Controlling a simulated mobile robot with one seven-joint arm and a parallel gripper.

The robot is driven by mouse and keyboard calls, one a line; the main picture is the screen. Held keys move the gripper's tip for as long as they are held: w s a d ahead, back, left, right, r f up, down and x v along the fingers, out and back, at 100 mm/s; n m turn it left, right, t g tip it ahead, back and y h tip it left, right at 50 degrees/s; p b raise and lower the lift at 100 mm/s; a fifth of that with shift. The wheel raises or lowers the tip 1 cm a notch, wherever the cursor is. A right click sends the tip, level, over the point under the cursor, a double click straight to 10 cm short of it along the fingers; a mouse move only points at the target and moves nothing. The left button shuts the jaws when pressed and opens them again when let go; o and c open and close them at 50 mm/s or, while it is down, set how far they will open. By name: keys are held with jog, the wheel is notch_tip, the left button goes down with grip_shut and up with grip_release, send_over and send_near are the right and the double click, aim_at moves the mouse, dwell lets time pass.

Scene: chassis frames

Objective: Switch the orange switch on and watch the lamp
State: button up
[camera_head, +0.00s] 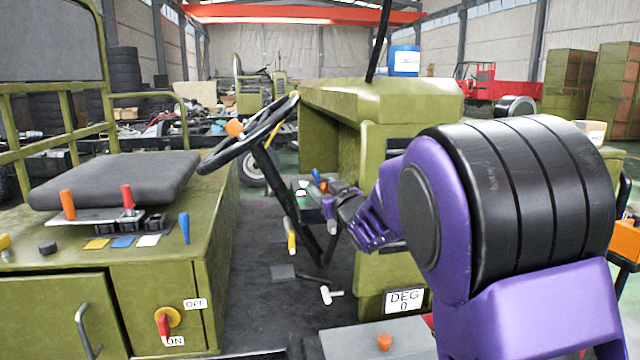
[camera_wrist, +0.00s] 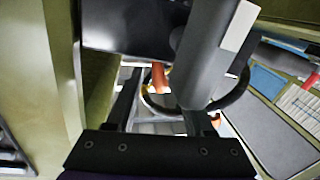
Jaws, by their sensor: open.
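I see several orange parts and cannot tell which is the orange switch. An orange lever (camera_head: 67,204) stands upright on the seat console at the left. An orange knob (camera_head: 384,341) sits on a grey surface at the bottom. A small pale dome (camera_head: 302,187), perhaps the lamp, is by the dash beyond the steering wheel; I cannot tell whether it is lit. My gripper (camera_head: 330,202) is near that dash, partly hidden by its own links. In the wrist view my gripper (camera_wrist: 165,105) is open, with an orange part (camera_wrist: 159,76) seen beyond its fingers.
The steering wheel (camera_head: 248,134) and its column stand left of my gripper. A red-handled rotary switch (camera_head: 163,324) has OFF and ON labels. A red lever (camera_head: 127,196) and a blue lever (camera_head: 184,228) rise from the console. The floor between console and dash holds pedals (camera_head: 283,272).

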jog(key=shift+w, duration=0.15)
jog(key=shift+c, duration=0.3)
grip_shut()
jog(key=shift+d, duration=0.1)
jog(key=m+b, duration=0.1)
jog(key=m, duration=0.1)
jog(key=d+m+b, duration=0.1)
jog(key=m, duration=0.1)
jog(key=shift+w+d+r+m+t, duration=0.1)
jog(key=shift+w+d+m+t, duration=0.1)
jog(key=shift+m+t, duration=0.15)
jog(key=shift+w+d+m+t+b, duration=0.1)
jog(key=shift+d+m+b, duration=0.15)
jog(key=shift+m, duration=0.45)
jog(key=shift+d+m+t+b, duration=0.1)
jog(key=shift+m+b, duration=0.25)
jog(key=shift+m, duration=0.4)
jog(key=shift+w+d+m+t+b, duration=0.1)
jog(key=shift+d+m+b, duration=0.15)
jog(key=shift+m, duration=0.45)
jog(key=shift+o, duration=0.3)
grip_release()
